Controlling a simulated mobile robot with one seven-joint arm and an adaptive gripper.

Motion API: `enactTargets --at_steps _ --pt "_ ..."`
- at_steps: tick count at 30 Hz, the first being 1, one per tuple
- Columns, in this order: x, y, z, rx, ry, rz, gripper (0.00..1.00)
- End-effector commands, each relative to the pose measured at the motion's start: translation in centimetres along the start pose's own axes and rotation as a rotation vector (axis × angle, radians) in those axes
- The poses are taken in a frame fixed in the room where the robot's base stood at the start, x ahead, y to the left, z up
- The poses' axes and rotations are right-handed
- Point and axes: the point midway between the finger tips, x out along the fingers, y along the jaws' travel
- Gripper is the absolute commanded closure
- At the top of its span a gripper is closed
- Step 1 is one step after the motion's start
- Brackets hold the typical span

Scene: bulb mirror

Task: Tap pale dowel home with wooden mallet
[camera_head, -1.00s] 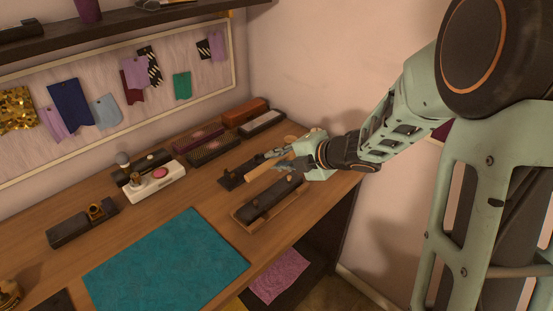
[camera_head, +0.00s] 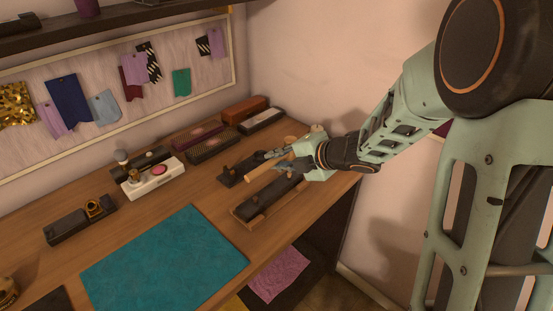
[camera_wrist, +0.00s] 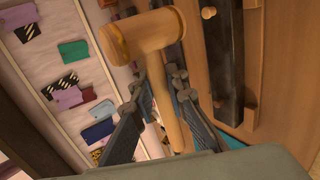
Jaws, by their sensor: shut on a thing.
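My gripper (camera_head: 280,163) is shut on the handle of the wooden mallet (camera_wrist: 143,38), above the dark fixtures at the right end of the bench. In the wrist view the handle runs between the fingers (camera_wrist: 160,110) and the mallet head sits beyond the fingertips. The mallet also shows in the head view (camera_head: 262,170), partly covered by the fingers. A long dark block (camera_head: 262,201) lies below in a wooden tray. In the wrist view a small pale peg end (camera_wrist: 208,12) stands on a dark block; I cannot tell whether it is the pale dowel.
A second dark fixture (camera_head: 232,176) stands just behind. Brushes (camera_head: 213,148) and an orange-brown block (camera_head: 245,109) lie at the back. A white device with a pink button (camera_head: 152,181) stands left. A teal mat (camera_head: 165,262) covers the front, with bare wood around it.

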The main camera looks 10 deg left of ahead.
Motion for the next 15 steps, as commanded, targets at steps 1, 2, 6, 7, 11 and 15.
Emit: enactTargets --at_steps 1,2,6,7,11,15 --pt "0.9 -1.3 0.0 0.001 0.000 0.000 1.00" --pt "1.2 -1.8 0.0 0.001 0.000 0.000 1.00" --pt "2.5 -3.7 0.0 0.002 0.000 0.001 1.00" --pt "2.7 -4.2 0.0 0.001 0.000 0.000 1.00" --pt "2.5 -3.8 0.0 0.000 0.000 0.001 1.00" --pt "1.8 -2.7 0.0 0.000 0.000 0.001 1.00"
